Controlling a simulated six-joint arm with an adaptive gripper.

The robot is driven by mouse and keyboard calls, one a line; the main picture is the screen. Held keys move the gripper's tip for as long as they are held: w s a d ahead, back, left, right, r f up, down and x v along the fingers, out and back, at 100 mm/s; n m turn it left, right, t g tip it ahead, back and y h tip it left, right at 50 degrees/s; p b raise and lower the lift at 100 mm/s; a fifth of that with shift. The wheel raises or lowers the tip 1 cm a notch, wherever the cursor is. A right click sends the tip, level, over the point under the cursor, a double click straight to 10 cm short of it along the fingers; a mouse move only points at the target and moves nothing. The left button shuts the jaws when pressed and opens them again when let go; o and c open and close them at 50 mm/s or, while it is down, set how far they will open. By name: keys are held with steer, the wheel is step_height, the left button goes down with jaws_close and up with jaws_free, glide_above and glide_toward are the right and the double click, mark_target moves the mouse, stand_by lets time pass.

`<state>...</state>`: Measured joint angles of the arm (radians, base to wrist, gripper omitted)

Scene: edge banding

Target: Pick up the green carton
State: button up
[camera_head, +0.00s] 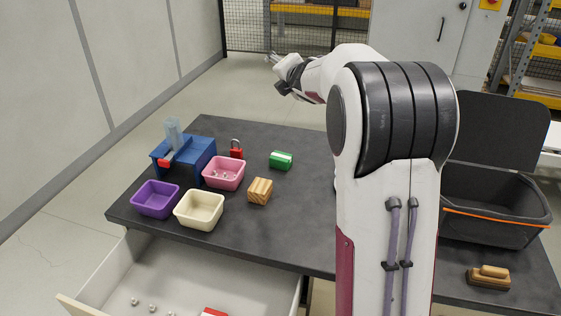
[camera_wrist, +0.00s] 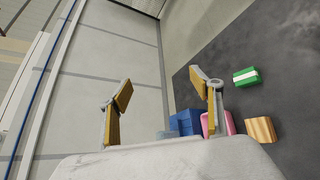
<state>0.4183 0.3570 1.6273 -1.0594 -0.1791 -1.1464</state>
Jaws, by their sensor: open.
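The green carton (camera_head: 281,160) has a white stripe across it and lies on the dark table, right of the red padlock. It also shows in the wrist view (camera_wrist: 246,77), to the right of my fingers and apart from them. My gripper (camera_head: 272,59) is raised beyond the table's far left side in the head view. In the wrist view my gripper (camera_wrist: 162,97) has its two yellow-padded fingers wide apart, with nothing between them.
Around the carton are a wooden block (camera_head: 260,191), a pink bin (camera_head: 224,173), a red padlock (camera_head: 237,150) and a blue stand (camera_head: 184,156). Purple (camera_head: 156,199) and cream (camera_head: 199,210) bins stand front left. A black crate (camera_head: 495,212) and brush (camera_head: 489,277) are right. A drawer (camera_head: 180,280) is open below.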

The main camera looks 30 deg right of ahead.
steer(key=w+d+f+n+y, duration=0.2)
steer(key=w+d+f+n, duration=0.1)
steer(key=w+f+n, duration=0.2)
steer(key=n+g+y, duration=0.3)
steer(key=n+y, duration=0.3)
steer(key=n, duration=0.8)
glide_toward(282, 156)
steer(key=shift+w+a+f, duration=0.25)
steer(key=shift+w+f, duration=0.1)
steer(key=shift+f, duration=0.05)
steer(key=shift+x, duration=1.25)
steer(key=shift+w, duration=0.15)
steer(key=shift+x, duration=2.5)
steer(key=c, duration=1.4)
